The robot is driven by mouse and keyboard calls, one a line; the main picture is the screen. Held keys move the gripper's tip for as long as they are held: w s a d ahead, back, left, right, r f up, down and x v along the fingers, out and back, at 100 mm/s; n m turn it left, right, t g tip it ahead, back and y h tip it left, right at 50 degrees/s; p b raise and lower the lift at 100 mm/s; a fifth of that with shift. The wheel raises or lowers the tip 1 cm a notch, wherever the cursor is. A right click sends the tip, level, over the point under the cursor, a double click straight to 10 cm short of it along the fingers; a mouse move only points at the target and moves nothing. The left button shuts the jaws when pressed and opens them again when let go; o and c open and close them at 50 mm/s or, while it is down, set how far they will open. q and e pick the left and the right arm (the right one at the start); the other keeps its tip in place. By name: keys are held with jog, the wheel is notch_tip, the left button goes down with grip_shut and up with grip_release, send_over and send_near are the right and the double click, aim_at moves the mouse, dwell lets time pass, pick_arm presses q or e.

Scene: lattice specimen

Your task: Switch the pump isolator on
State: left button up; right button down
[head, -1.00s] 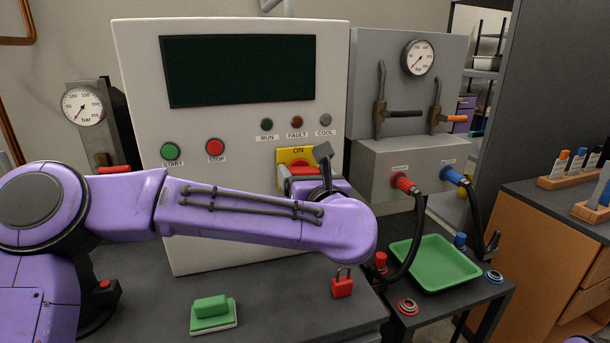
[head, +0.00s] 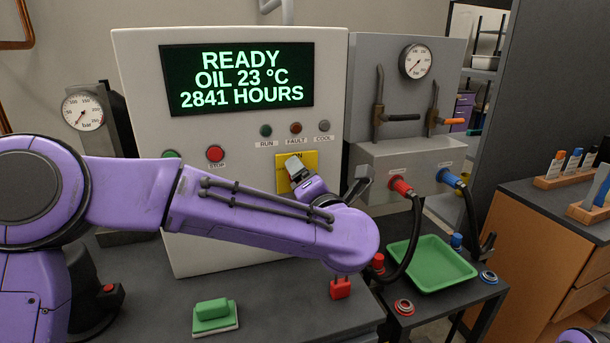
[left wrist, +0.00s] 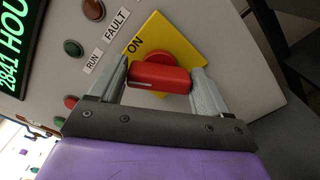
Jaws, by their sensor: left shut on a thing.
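The pump isolator is a red handle on a yellow plate (head: 283,182) marked ON, on the pale cabinet front. In the head view my left gripper (head: 297,170) covers the handle and part of the label. In the left wrist view the red handle (left wrist: 158,79) lies between the two fingers of my left gripper (left wrist: 160,86), which is shut on it. The plate (left wrist: 180,42) and its ON label show beyond. The cabinet display (head: 237,76) is lit and reads READY, OIL 23 °C, 2841 HOURS. My right gripper is not in view.
RUN (head: 265,131), FAULT (head: 295,128) and COOL (head: 323,126) lamps sit above the plate. A red stop button (head: 215,154) is to the left. A red padlock (head: 341,289) and green block (head: 211,310) are on the bench. A green tray (head: 432,262) and hoses are at right.

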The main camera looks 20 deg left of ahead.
pick_arm(q)
jog(key=shift+d+f+m+p, duration=0.1)
jog(key=shift+m+p, duration=1.75)
jog(key=shift+m, duration=1.35)
jog(key=shift+f, duration=0.1)
jog(key=o, duration=1)
jog(key=shift+c, duration=0.2)
jog(key=shift+d, duration=0.1)
jog(key=b+v, duration=0.2)
jog(key=v, duration=0.8)
jog(key=shift+s+d, duration=0.2)
jog(key=shift+s, duration=0.05)
